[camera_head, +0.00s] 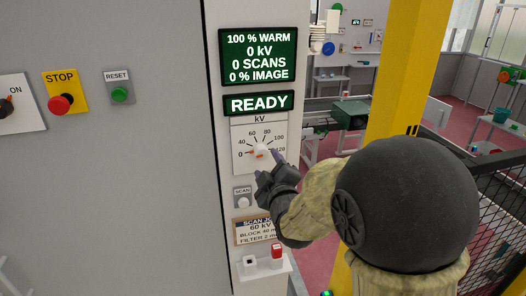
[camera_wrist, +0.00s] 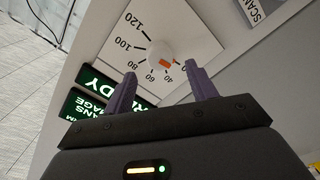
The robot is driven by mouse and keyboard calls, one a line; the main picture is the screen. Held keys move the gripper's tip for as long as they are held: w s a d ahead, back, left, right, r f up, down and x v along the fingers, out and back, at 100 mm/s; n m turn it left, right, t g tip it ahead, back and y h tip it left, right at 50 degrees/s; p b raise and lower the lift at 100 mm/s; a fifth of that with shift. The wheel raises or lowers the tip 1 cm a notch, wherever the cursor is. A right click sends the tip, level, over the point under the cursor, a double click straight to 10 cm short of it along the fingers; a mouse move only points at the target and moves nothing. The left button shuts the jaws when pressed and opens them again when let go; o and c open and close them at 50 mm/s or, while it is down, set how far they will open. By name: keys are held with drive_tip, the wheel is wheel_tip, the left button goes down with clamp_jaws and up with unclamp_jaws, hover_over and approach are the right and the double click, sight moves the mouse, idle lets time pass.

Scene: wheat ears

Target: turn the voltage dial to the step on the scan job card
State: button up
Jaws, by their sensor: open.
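The voltage dial (camera_head: 261,150) is a white knob with an orange mark on a white kV scale plate, labelled from 0 to 120. It also shows, turned over, in the wrist view (camera_wrist: 158,51). I cannot tell exactly which step the mark points at; the display above reads 0 kV. The scan job card (camera_head: 254,231), below the dial and partly hidden by my arm, reads 60 kV. My gripper (camera_head: 269,165) is open at the dial's lower right. In the wrist view its purple fingers (camera_wrist: 160,70) point toward the knob, with nothing held between them.
The green display (camera_head: 258,56) reads 100 % warm, 0 scans, 0 % image, with a READY sign (camera_head: 258,104) below it. A SCAN button (camera_head: 243,198) sits under the dial. A small shelf (camera_head: 262,279) holds a red-topped item. A yellow post (camera_head: 402,70) stands at right.

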sight(263, 155)
drive_tip(key=p+x, duration=0.2)
drive_tip(key=x, duration=0.3)
drive_tip(key=shift+w, duration=0.35)
drive_tip(key=c, duration=1)
